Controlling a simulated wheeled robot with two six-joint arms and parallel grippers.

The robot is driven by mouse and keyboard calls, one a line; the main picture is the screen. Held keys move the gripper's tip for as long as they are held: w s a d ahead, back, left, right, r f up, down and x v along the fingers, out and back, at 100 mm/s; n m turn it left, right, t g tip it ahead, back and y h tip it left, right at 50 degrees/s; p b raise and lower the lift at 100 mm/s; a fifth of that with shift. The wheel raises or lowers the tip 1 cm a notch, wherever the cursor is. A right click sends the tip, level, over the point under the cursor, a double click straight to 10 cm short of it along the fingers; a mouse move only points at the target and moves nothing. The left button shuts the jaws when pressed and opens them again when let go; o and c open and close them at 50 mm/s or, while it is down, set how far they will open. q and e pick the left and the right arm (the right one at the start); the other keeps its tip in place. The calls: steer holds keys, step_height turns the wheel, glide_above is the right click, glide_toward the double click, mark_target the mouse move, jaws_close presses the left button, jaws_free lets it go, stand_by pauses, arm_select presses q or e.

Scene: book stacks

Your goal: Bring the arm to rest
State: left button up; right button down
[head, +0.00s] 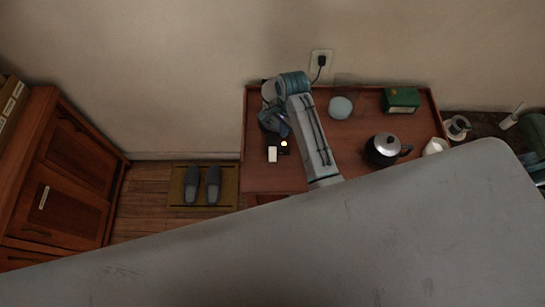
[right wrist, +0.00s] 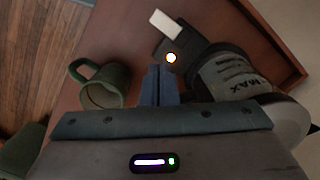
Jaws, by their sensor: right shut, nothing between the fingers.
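My right arm (head: 312,135) reaches over a reddish wooden table with a raised rim (head: 437,113) in the head view. My right gripper (head: 272,122) is above the table's left part, and its fingertips are hard to make out there. In the right wrist view my right gripper (right wrist: 161,70) has its two dark fingers together with nothing between them. My left gripper is in neither view.
Near the fingers are a green mug (right wrist: 103,92), a small glowing light (right wrist: 171,58) and a white block (right wrist: 167,24). A kettle (head: 382,149), a green box (head: 401,99) and a pale round thing (head: 340,107) occupy the table's right. Slippers (head: 213,186) lie on a floor mat.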

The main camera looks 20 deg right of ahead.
steer(key=shift+d+r, duration=0.1)
steer(key=shift+r, duration=0.4)
